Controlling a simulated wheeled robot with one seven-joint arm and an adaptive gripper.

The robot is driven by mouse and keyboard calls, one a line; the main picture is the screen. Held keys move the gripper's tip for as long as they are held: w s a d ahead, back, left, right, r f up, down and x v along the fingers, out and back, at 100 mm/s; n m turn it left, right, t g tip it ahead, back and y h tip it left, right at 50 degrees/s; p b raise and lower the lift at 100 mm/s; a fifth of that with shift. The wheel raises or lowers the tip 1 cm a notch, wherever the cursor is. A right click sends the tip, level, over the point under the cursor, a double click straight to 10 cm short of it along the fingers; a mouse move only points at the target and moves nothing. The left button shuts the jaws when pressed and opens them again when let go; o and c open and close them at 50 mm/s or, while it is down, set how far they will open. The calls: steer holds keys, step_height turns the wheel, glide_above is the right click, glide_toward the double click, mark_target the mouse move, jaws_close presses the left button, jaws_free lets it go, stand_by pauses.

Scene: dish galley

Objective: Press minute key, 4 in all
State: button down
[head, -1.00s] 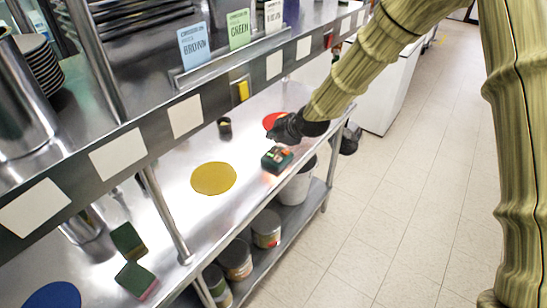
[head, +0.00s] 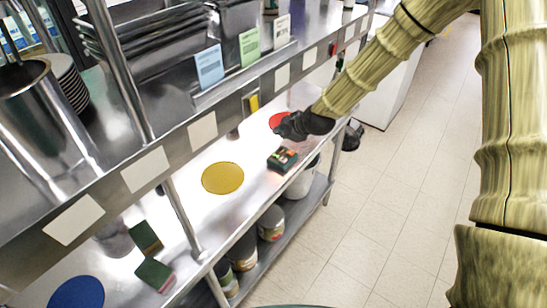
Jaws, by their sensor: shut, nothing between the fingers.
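A small dark green timer-like box (head: 282,159) with lit or coloured marks on its top sits near the front edge of the steel counter; its keys are too small to read. My gripper (head: 281,130), dark and shut with nothing in it, is just behind and above the box at the end of my sleeved arm. I see a gap between the gripper and the box in the picture, but cannot tell the exact height.
Yellow (head: 222,178), red (head: 279,120) and blue (head: 77,294) discs lie on the counter. A shelf edge with blank labels (head: 145,169) overhangs the counter. Cans and a white bucket (head: 302,181) stand below.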

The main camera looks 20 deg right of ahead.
mark_target(281, 160)
steer(key=shift+f, duration=0.15)
steer(key=shift+f+b, duration=2.75)
steer(key=shift+f, duration=1.55)
steer(key=shift+f, duration=0.1)
steer(key=shift+a+f+b, duration=0.1)
steer(key=shift+f+b, duration=0.2)
steer(key=shift+f+b, duration=0.35)
steer(key=shift+f, duration=0.1)
steer(key=shift+r+p, duration=0.5)
steer(key=shift+r, duration=0.4)
steer(key=shift+r, duration=0.1)
steer(key=shift+r+p, duration=1.4)
steer(key=shift+r, duration=1)
